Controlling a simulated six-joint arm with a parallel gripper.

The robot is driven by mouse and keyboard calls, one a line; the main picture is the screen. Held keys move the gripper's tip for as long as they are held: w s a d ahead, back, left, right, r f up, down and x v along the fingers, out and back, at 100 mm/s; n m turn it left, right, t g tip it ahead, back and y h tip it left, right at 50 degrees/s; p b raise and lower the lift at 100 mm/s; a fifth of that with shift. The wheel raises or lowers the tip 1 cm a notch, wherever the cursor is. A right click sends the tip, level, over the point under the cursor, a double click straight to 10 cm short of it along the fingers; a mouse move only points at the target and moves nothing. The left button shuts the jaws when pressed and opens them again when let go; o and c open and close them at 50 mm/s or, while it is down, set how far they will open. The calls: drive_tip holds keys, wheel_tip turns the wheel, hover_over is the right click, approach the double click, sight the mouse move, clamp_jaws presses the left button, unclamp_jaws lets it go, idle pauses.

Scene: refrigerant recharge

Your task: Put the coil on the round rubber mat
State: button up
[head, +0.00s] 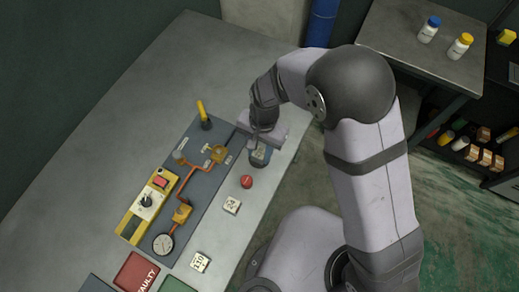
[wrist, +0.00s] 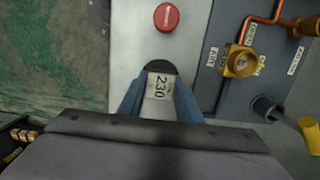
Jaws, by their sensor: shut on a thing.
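My gripper (wrist: 160,108) is shut on a pale coil (wrist: 157,92) marked 230, with a blue finger on either side. In the head view my gripper (head: 260,156) is low over the near right edge of the bench, and the coil (head: 259,152) shows between its fingers. A dark round patch, which looks like the rubber mat (wrist: 158,67), shows just past the coil's end in the wrist view. The coil hides most of it. I cannot tell whether the coil touches the mat or hangs just above it.
A red button (head: 247,182) is close beside the gripper. Two other coils, marked 24 (head: 231,204) and 110 (head: 199,262), sit along the bench edge. The panel (head: 188,150) with copper pipes, brass valves and a yellow-handled lever (head: 203,112) is to the left. A red FAULTY tray (head: 136,272) is at the front.

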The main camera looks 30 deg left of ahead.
sight(262, 148)
drive_tip(key=shift+f, duration=0.15)
drive_tip(key=o, duration=1)
drive_tip(key=r+b, duration=0.1)
drive_tip(key=r, duration=0.3)
drive_tip(key=w+r+b, duration=0.1)
drive_tip(key=r, duration=0.3)
drive_tip(key=r+b, duration=0.1)
drive_tip(key=r, duration=0.3)
drive_tip(key=shift+w+r, duration=0.15)
drive_tip(key=shift+w, duration=0.1)
drive_tip(key=w+d+f+t, duration=0.1)
drive_tip(key=w+d, duration=0.1)
drive_tip(key=d, duration=1)
drive_tip(key=w+d, duration=0.2)
drive_tip(key=d, duration=1)
drive_tip(key=s+d, duration=0.1)
drive_tip(key=d, duration=0.1)
drive_tip(key=s+d+f, duration=0.1)
drive_tip(key=s+d, duration=0.1)
drive_tip(key=d, duration=0.1)
drive_tip(key=s+d+f, duration=0.1)
drive_tip(key=s+d, duration=0.1)
drive_tip(key=d, duration=0.1)
